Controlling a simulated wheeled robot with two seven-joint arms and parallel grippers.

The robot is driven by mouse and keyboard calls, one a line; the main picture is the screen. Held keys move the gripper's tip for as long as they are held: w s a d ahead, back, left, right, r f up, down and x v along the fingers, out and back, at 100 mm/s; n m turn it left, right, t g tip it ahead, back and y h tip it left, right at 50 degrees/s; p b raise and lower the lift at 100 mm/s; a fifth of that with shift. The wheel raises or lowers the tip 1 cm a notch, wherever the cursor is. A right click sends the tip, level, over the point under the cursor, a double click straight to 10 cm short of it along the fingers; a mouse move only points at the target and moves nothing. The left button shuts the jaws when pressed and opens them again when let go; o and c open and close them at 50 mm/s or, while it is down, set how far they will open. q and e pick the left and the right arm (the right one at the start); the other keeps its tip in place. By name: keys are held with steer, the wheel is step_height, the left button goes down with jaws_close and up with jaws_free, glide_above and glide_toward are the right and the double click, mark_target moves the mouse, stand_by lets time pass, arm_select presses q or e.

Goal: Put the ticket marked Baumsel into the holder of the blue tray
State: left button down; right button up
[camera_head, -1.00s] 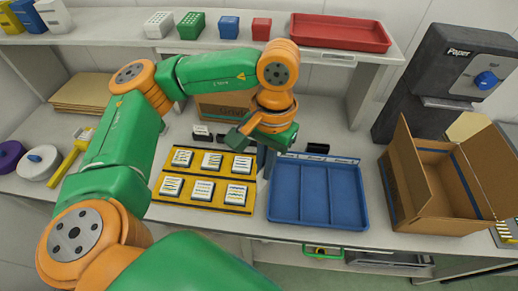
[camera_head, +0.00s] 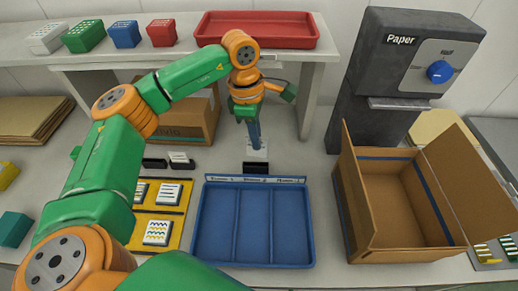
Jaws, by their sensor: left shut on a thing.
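The blue tray (camera_head: 251,262) lies at the centre front, with three empty long compartments and a labelled strip along its back rim. The words on the strip are too small to read. A small black holder (camera_head: 256,169) stands just behind that rim. My left gripper (camera_head: 254,138) points down above the holder and is shut on a small white ticket (camera_head: 259,148). The ticket's print cannot be read. Its lower edge is at or just above the holder; I cannot tell whether they touch. My right gripper is not in view.
A yellow board (camera_head: 173,230) with white cards is left of the tray, partly hidden by my arm. Behind it are black holders (camera_head: 155,163). A cardboard box (camera_head: 190,120) stands behind, an open box (camera_head: 400,240) at right. A red tray (camera_head: 257,42) lies on the shelf.

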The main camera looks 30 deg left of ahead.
mark_target(255, 153)
arm_select(q)
steer(key=shift+w+a+f+n+b, duration=0.15)
steer(key=shift+f+n+b, duration=0.2)
steer(key=shift+f+b, duration=0.35)
steer(key=shift+w+a+f+n+b, duration=0.1)
steer(key=shift+f+n+b, duration=0.4)
steer(key=shift+f, duration=0.3)
steer(key=shift+w+a+f+n+b, duration=0.15)
steer(key=shift+f+n+b, duration=0.1)
steer(key=shift+f+b, duration=0.45)
steer(key=shift+s+f, duration=0.1)
steer(key=shift+f, duration=0.25)
steer(key=shift+f+b, duration=0.25)
steer(key=shift+b, duration=0.15)
steer(key=shift+f, duration=0.15)
steer(key=shift+f+b, duration=0.55)
